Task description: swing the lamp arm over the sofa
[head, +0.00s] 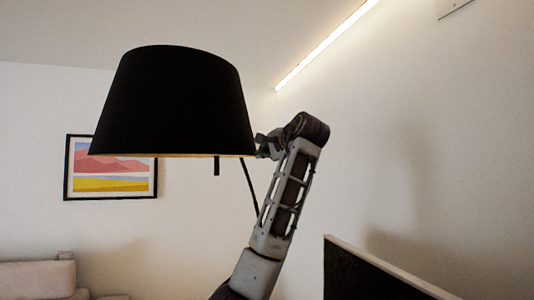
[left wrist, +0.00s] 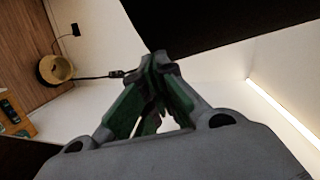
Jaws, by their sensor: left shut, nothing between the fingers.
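The lamp's large black shade (head: 175,105) hangs in the middle left of the head view. A thin dark rod (head: 250,187) slants down below its right edge. My left gripper (head: 263,146) is at the shade's lower right rim, partly hidden by my wrist. In the left wrist view its fingers (left wrist: 155,62) are shut with nothing between them, close against a black surface (left wrist: 225,25) that looks like the shade. I cannot tell whether they touch. The pale sofa (head: 38,279) shows at the lower left, mostly cut off. My right gripper is not in view.
A framed picture (head: 110,185) hangs on the wall behind the shade. A dark panel with a pale edge (head: 365,277) stands at the lower right. A light strip (head: 325,45) runs overhead.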

